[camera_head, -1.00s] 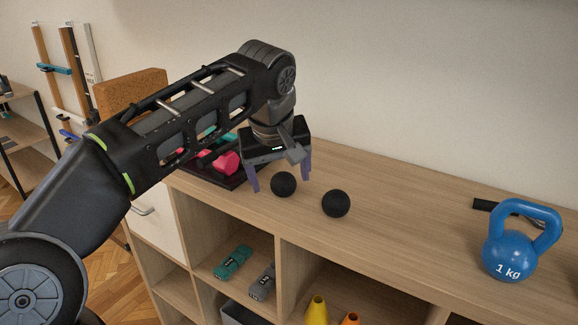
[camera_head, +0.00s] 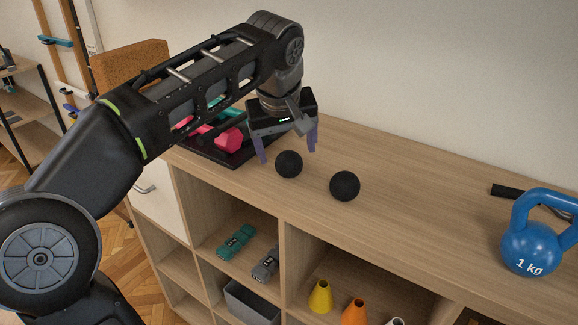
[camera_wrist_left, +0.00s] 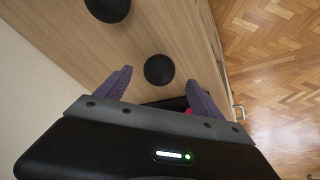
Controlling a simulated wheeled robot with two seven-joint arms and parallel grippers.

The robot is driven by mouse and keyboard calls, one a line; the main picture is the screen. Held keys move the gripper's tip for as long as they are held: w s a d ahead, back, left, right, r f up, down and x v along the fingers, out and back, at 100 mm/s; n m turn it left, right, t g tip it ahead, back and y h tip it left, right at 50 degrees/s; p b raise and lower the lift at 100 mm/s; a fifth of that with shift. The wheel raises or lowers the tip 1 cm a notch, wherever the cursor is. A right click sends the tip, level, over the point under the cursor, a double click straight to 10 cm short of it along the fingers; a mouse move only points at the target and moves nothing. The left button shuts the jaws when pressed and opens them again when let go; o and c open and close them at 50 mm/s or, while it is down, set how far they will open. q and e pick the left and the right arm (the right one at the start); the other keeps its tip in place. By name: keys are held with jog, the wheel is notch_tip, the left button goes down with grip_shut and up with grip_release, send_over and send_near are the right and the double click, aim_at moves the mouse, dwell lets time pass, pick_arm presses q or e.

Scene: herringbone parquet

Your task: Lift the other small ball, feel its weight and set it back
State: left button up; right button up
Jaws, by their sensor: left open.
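Two small black balls rest on the wooden cabinet top (camera_head: 420,222). The left ball (camera_head: 289,164) is just below my left gripper (camera_head: 287,156); the right ball (camera_head: 345,186) lies a short way to its right. My left gripper is open and empty, its purple fingers pointing down on either side of the left ball. In the left wrist view that ball (camera_wrist_left: 159,70) shows between and just beyond the fingertips (camera_wrist_left: 160,80), with the other ball (camera_wrist_left: 108,5) cut off at the top edge. I cannot tell whether the fingers touch the ball. My right gripper is not in view.
A dark tray with pink dumbbells (camera_head: 229,139) lies behind the gripper. A blue 1 kg kettlebell (camera_head: 533,246) and a black handle (camera_head: 510,191) are at the right. Shelves below hold dumbbells (camera_head: 237,243) and cones (camera_head: 320,297). The top between balls and kettlebell is clear.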

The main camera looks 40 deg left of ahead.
aim_at(288, 158)
pick_arm(q)
jog(key=shift+p+x, duration=0.55)
jog(key=shift+x, duration=2)
grip_shut()
